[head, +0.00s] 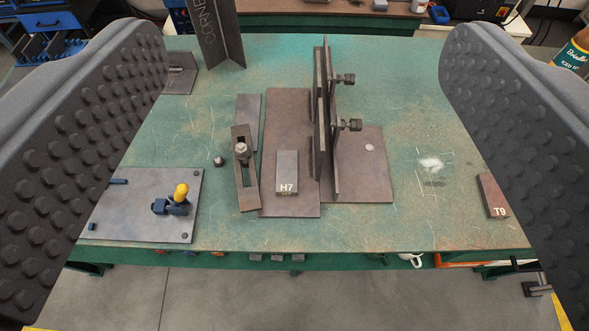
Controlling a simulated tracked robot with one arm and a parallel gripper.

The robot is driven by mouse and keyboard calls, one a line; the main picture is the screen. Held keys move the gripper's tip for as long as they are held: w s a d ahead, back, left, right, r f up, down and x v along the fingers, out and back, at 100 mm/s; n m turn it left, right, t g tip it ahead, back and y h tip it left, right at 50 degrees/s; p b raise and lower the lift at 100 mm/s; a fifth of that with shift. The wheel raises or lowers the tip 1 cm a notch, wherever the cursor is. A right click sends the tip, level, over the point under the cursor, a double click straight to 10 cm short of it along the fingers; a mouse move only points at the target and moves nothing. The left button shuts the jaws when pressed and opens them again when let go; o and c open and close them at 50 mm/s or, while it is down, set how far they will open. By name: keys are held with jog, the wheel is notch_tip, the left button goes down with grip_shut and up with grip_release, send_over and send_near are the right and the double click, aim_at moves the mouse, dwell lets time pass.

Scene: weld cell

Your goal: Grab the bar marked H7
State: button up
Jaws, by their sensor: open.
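The bar marked H7 (287,169) is a short dark grey block with white lettering on its near end. It lies on a flat brown steel plate (290,110), between a slotted clamp on its left and upright plates on its right. My gripper (305,165) is open, with one studded finger at each side of the picture. Nothing is between the fingers close up; the bar is farther off, near the middle of the gap. A second bar, marked T9 (493,195), lies on the table at the right, partly behind the right finger.
The slotted clamp (245,185) with a bolt stands close beside H7. Tall upright plates (327,125) with knobs rise to its right. A grey plate (130,200) with a yellow-knobbed toggle clamp lies at left. An angle piece (218,35) stands behind. Green table (420,215) is clear at front right.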

jog(key=w+d+f+g, duration=0.1)
jog(key=w+f, duration=0.3)
jog(key=f, duration=0.4)
jog(key=w+d+f, duration=0.2)
jog(key=w+f, duration=0.2)
jog(key=f, duration=0.3)
jog(key=w+d+f+g, duration=0.1)
jog(key=w+f, duration=0.3)
jog(key=f, duration=0.4)
jog(key=n+g+y, duration=0.1)
jog(key=n+y, duration=0.1)
jog(key=y, duration=0.1)
send_near(287, 174)
jog(key=b+x, duration=0.1)
jog(key=x, duration=0.1)
jog(key=shift+w+a+f+b, duration=0.25)
jog(key=shift+a+b, duration=0.1)
jog(key=shift+a, duration=0.05)
jog(key=shift+d+b+x, duration=0.15)
jog(key=shift+b+x, duration=0.4)
jog(key=shift+x, duration=0.8)
jog(key=shift+d+b+x, duration=0.2)
jog(key=shift+b+x, duration=0.3)
jog(key=shift+x, duration=0.85)
jog(key=shift+w, duration=0.1)
jog(key=shift+r, duration=0.1)
jog(key=c, duration=1.6)
